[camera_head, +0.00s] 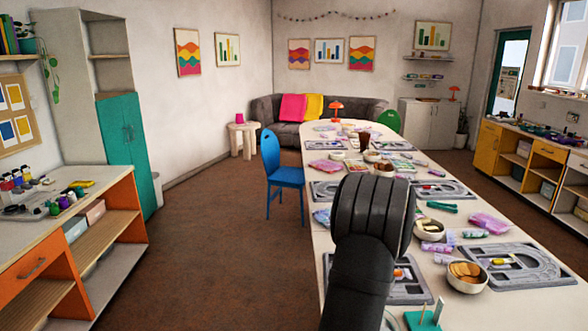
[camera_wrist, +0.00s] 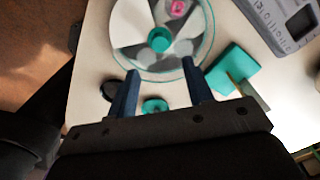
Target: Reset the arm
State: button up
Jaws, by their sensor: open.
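My gripper (camera_wrist: 160,67) is open and empty in the wrist view, with its two dark blue fingers apart. Beyond the fingertips lies a round tray (camera_wrist: 130,22) with a clear teal rim, pale and grey sections and a teal hub. A small pink piece (camera_wrist: 178,9) lies in it. A teal ring-like piece (camera_wrist: 155,105) shows on the table between the fingers. In the head view, my black arm rises over the near end of the long table (camera_head: 320,240); the gripper itself is not visible there.
A teal block (camera_wrist: 233,68) with an upright wooden piece stands right of the fingers. A grey bead board (camera_wrist: 290,20) lies beyond it. Boards, bowls (camera_head: 467,285) and bead packs crowd the table. A blue chair (camera_head: 285,175) stands at its left; the brown floor is clear.

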notch_tip(320, 180, down, 9)
jog(key=shift+r, duration=0.15)
jog(key=shift+r, duration=0.1)
dwell(0.3)
notch_tip(320, 180, up, 18)
notch_tip(320, 180, down, 18)
jog(key=shift+r, duration=0.1)
jog(key=shift+f, duration=0.25)
jog(key=n, duration=0.6)
jog(key=shift+r, duration=0.1)
notch_tip(320, 180, up, 15)
dwell(0.4)
